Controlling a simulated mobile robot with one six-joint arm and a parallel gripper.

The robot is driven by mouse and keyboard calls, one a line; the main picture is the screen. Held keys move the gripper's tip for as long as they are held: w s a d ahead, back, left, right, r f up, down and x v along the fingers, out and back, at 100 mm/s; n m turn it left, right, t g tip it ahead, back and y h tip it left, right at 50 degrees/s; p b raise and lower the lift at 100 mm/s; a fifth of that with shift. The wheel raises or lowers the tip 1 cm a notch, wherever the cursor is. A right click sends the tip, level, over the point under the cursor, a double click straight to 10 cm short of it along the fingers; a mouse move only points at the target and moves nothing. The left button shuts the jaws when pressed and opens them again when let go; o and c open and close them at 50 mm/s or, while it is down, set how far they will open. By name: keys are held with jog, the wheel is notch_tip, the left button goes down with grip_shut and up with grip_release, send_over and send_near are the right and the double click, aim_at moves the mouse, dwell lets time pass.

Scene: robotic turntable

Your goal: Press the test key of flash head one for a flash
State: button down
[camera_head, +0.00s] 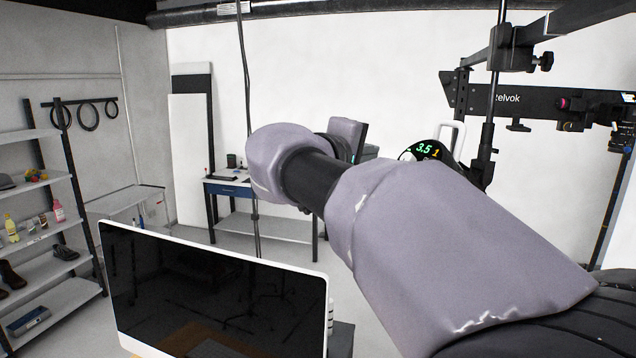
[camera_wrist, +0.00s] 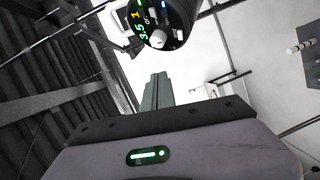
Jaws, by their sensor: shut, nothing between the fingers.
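Flash head one (camera_head: 428,150) shows in the head view as a dark round back panel with a green "3.5" and a yellow "1", partly hidden behind my arm. In the wrist view the same flash head (camera_wrist: 165,22) is at the top, with its display turned sideways, a pale round knob (camera_wrist: 158,39) and small lit marks. I cannot tell which control is the test key. My gripper (camera_wrist: 157,80) is shut and empty, its fingertips below the panel in the wrist view and apart from it. In the head view my arm hides the fingertips.
A black rail (camera_head: 535,102) with clamps and a stand pole (camera_head: 489,125) are beside the flash head. A monitor (camera_head: 215,300) stands in the front. Shelves (camera_head: 30,235) are at the left, and a desk (camera_head: 232,188) is by the back wall.

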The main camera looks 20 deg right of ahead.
jog(key=d+f+b, duration=0.3)
jog(key=d+f, duration=0.1)
jog(key=shift+w+d, duration=0.2)
jog(key=shift+d, duration=0.1)
jog(key=shift+r, duration=0.1)
dwell(1.8)
jog(key=shift+d+f+b, duration=0.3)
jog(key=shift+b, duration=0.2)
jog(key=shift+d+f+b, duration=0.2)
jog(key=shift+f+b, duration=0.1)
jog(key=shift+b, duration=0.1)
jog(key=shift+r, duration=0.15)
dwell(0.5)
jog(key=shift+a+r+p, duration=0.3)
jog(key=shift+a+r, duration=0.1)
jog(key=shift+a, duration=0.15)
